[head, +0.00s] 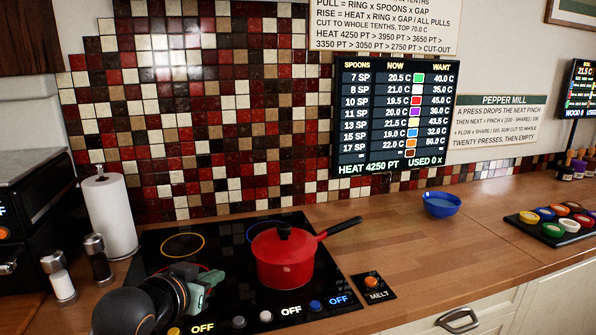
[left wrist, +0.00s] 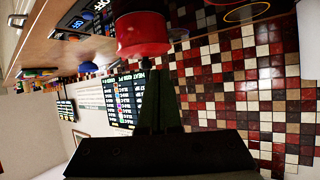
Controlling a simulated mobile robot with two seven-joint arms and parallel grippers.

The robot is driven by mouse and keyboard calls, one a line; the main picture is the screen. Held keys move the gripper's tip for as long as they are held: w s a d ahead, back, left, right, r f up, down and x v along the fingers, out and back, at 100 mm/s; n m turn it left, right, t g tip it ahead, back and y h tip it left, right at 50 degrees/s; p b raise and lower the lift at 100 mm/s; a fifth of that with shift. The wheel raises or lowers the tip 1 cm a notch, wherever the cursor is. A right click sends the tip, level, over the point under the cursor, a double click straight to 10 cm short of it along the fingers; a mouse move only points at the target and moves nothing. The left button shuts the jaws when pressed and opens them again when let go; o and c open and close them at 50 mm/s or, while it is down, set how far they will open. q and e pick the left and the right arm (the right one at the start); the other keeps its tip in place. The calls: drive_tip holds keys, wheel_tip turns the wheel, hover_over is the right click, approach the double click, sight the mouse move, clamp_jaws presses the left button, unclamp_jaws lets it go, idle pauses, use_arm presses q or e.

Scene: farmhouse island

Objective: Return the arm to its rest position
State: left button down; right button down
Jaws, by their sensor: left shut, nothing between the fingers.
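My left gripper (head: 203,284) is low in the head view, over the front left part of the black cooktop (head: 150,240). It is shut and empty, left of the red pot and apart from it. In the left wrist view its dark fingers (left wrist: 158,85) are together and point toward the red pot (left wrist: 143,32). The lidded red pot (head: 285,262) stands on the cooktop with its black handle toward the back right. My right gripper is not in either view.
A blue bowl (head: 441,204) and a black tray of coloured lids (head: 530,222) stand to the right. A paper towel roll (head: 109,216), a salt shaker (head: 58,276) and a pepper mill (head: 99,259) stand left. The counter (head: 400,250) right of the cooktop is mostly clear.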

use_arm(q)
drive_tip(key=s+a+f+g+y, duration=0.1)
drive_tip(key=s+f+g, duration=0.1)
drive_tip(key=s+f, duration=0.5)
drive_tip(key=s+a+f+g, duration=0.15)
drive_tip(key=s+f, duration=0.35)
drive_tip(key=f, duration=0.5)
drive_tip(key=s+a+f+n+g+y, duration=0.1)
drive_tip(key=s+a+f+g, duration=0.3)
drive_tip(key=s, duration=0.6)
drive_tip(key=s+d+f+g+y, duration=0.1)
drive_tip(key=s+f, duration=0.4)
drive_tip(key=s, duration=0.5)
drive_tip(key=w+d+f+t+h, duration=0.2)
drive_tip(key=w+d+f+t, duration=0.2)
drive_tip(key=f, duration=0.7)
drive_tip(key=shift+w+t+h, duration=0.3)
drive_tip(key=shift+w+t, duration=0.4)
drive_tip(key=shift+t, duration=0.05)
drive_tip(key=shift+d, duration=0.1)
